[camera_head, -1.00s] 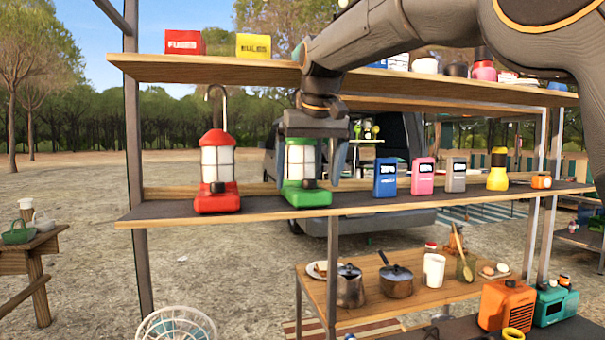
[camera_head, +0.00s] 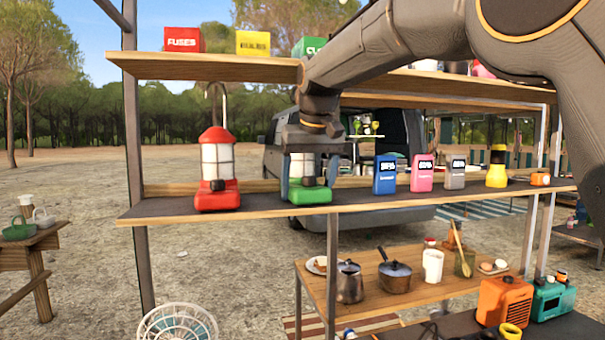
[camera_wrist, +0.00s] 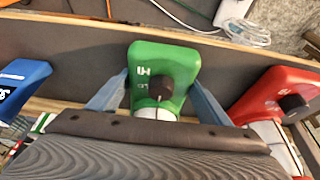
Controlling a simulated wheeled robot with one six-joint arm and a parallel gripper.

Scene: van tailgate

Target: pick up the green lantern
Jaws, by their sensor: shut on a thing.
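The green lantern (camera_head: 309,193) stands upright on the middle shelf, right of the red lantern. My gripper (camera_head: 308,178) has come down over it from above, with one finger on each side of its pale globe. In the wrist view the green lantern's base and dark knob (camera_wrist: 158,88) show between the two blue-grey fingers, which are shut on it. Its top is hidden by my gripper. In the head view its base appears to rest on the shelf; I see no gap beneath it.
Blue (camera_head: 385,175), pink (camera_head: 421,173) and grey boxes stand to the right on the same shelf (camera_head: 345,204). An upper shelf (camera_head: 220,68) with boxes runs above, near my arm.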

